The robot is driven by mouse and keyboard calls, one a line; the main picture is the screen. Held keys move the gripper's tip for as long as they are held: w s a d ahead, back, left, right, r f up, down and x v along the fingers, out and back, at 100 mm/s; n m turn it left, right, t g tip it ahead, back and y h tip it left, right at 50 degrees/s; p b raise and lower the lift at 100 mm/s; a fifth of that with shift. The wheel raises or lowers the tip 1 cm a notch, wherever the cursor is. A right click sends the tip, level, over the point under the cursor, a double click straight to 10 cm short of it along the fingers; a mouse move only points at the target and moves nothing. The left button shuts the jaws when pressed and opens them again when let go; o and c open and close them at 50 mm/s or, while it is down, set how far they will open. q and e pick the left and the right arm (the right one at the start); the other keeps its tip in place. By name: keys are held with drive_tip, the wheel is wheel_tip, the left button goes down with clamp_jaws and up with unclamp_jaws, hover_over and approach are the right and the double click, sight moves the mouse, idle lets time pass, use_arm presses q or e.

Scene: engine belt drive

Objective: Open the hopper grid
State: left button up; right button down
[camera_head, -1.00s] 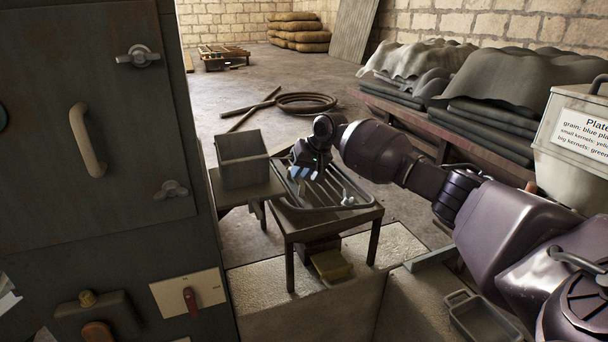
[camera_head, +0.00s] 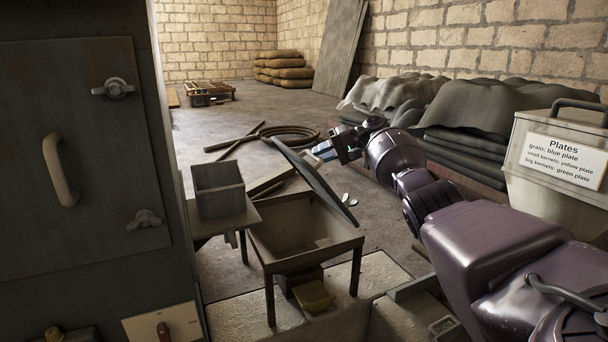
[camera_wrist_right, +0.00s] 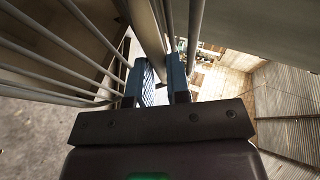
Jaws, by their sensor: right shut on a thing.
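The hopper (camera_head: 300,262) is a square, metal, open-topped funnel box on legs, at the centre of the head view. Its grid (camera_head: 318,186) stands tilted up above the hopper's right side, seen nearly edge-on, with its upper end leaning left. The hopper's inside shows below it. My right gripper (camera_head: 318,155) is at the grid's raised part, shut on it. In the right wrist view, the blue-padded fingers (camera_wrist_right: 160,82) are closed around a bar of the grid (camera_wrist_right: 62,48), whose parallel bars run to the left. My left gripper is not in view.
A small grey box (camera_head: 219,190) stands on a ledge left of the hopper. A dark cabinet (camera_head: 100,210) fills the left side. A bin labelled Plates (camera_head: 562,160) is at the right. Covered stacks (camera_head: 480,115) lie behind my right arm.

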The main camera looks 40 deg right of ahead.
use_arm(q)
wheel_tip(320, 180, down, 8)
drive_tip(key=b, duration=0.9)
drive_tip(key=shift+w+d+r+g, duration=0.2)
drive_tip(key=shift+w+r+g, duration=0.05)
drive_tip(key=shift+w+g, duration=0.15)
use_arm(e)
drive_tip(key=s+d+r+m+t+y, duration=0.1)
drive_tip(key=d+y, duration=0.3)
drive_tip(key=d, duration=0.6)
drive_tip(key=shift+s+r+m+t, duration=0.3)
drive_tip(key=shift+s+t, duration=0.4)
drive_tip(key=shift+s, duration=0.05)
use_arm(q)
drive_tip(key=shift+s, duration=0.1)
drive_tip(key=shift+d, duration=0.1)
use_arm(e)
drive_tip(key=c, duration=1.1)
unclamp_jaws()
